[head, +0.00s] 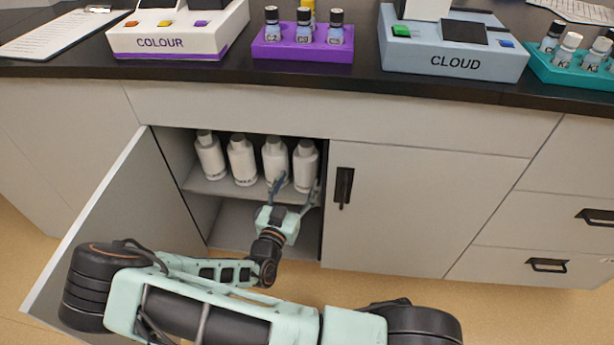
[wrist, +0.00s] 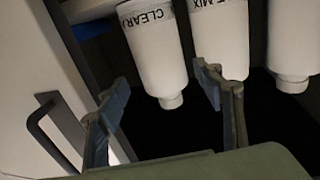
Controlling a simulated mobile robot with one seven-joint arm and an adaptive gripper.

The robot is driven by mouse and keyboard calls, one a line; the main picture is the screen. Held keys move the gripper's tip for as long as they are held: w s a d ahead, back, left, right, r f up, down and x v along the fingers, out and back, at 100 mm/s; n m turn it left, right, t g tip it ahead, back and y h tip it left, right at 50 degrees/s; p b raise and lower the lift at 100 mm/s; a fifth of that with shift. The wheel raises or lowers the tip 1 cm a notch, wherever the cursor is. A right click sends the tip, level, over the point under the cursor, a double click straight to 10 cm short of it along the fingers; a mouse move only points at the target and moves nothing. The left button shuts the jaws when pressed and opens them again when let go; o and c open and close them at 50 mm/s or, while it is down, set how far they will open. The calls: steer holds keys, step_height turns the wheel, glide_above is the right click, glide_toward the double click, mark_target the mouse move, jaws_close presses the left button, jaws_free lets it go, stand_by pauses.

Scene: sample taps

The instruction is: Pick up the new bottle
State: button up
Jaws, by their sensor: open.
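I cannot tell which one is the new bottle. My gripper (head: 295,187) is open and empty, in front of the rightmost bottle (head: 305,165) and the one left of it (head: 275,160). In the wrist view the bottles appear cap down. A bottle with lettering that starts "CLEAR" (wrist: 153,50) shows between the fingers of my gripper (wrist: 164,92), beyond the tips. A bottle reading "MIX" (wrist: 222,40) is partly behind the right finger.
The cabinet door (head: 95,225) stands open at left. A closed door with a black handle (head: 343,187) is close right of my gripper. The shelf (head: 225,188) has bare room in front of the bottles. The counter above holds the COLOUR device (head: 175,42) and CLOUD device (head: 455,62).

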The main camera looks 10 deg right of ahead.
mark_target(306, 163)
steer(key=b+x, duration=0.2)
steer(key=x, duration=0.6)
steer(key=shift+r, duration=0.1)
steer(key=c, duration=1.3)
